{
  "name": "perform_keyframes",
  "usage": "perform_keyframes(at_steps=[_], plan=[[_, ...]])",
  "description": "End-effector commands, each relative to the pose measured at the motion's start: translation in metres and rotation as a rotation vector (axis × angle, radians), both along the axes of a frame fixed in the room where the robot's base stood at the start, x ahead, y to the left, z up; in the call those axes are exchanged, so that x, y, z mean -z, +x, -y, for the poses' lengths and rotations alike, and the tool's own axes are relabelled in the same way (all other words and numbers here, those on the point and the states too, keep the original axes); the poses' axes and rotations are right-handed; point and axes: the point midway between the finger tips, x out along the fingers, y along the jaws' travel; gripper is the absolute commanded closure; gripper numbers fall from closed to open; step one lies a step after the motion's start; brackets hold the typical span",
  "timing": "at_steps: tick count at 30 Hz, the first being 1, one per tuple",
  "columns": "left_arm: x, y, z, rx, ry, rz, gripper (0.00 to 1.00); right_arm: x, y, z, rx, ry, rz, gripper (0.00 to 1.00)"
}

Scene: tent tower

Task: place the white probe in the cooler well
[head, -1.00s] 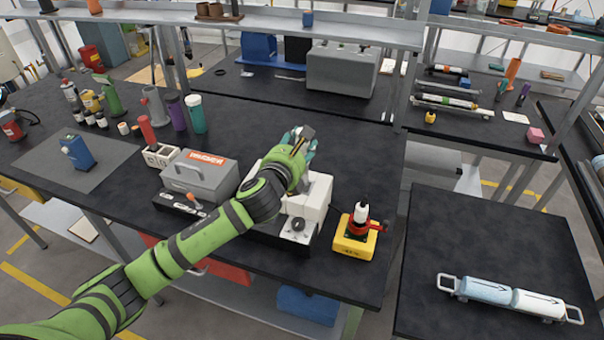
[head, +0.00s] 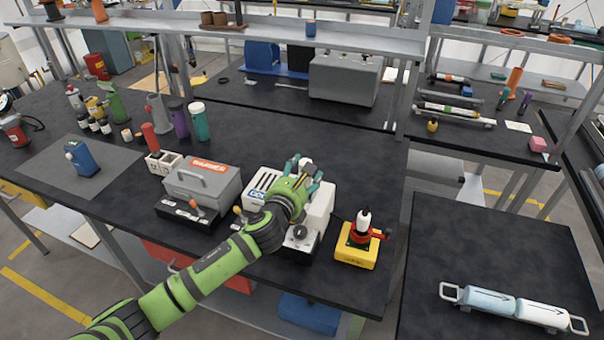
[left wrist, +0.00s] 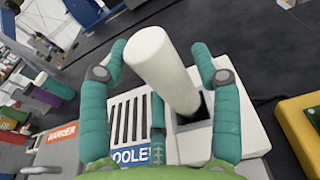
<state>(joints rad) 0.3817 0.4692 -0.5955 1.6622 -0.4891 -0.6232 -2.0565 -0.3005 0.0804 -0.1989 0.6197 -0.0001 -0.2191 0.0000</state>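The white probe (left wrist: 160,65) is a thick white cylinder, tilted in the left wrist view. Its lower end is at the dark square cooler well (left wrist: 196,118), seemingly inside its mouth; the depth is hidden. Its top (head: 306,162) shows between the fingers in the head view. The white cooler (head: 318,210) has a slotted vent and a blue label. My left gripper (head: 304,176) is over the cooler. Its teal fingers (left wrist: 160,65) are spread around the probe, with a gap visible on the right side; the gripper looks open. My right gripper is not in view.
The grey warmer (head: 202,183) stands left of the cooler. A yellow block (head: 356,258) with a red clamp and white-topped item stands to the right. Bottles and a teal cup (head: 200,122) are farther left. The bench behind the cooler is clear.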

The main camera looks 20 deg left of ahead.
Motion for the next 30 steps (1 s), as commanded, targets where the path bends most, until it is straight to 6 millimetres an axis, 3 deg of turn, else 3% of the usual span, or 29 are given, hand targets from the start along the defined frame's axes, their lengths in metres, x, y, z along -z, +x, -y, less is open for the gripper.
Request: perform_keyframes(at_steps=[10,14,30], plan=[[-0.003,0.000,0.000,0.000,-0.001,0.000,0.32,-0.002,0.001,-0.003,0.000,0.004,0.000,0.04],[-0.003,-0.010,0.000,0.001,0.001,-0.001,0.32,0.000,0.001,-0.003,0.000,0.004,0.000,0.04],[-0.016,-0.103,-0.003,0.000,0.002,-0.001,0.32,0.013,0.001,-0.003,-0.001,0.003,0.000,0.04]])
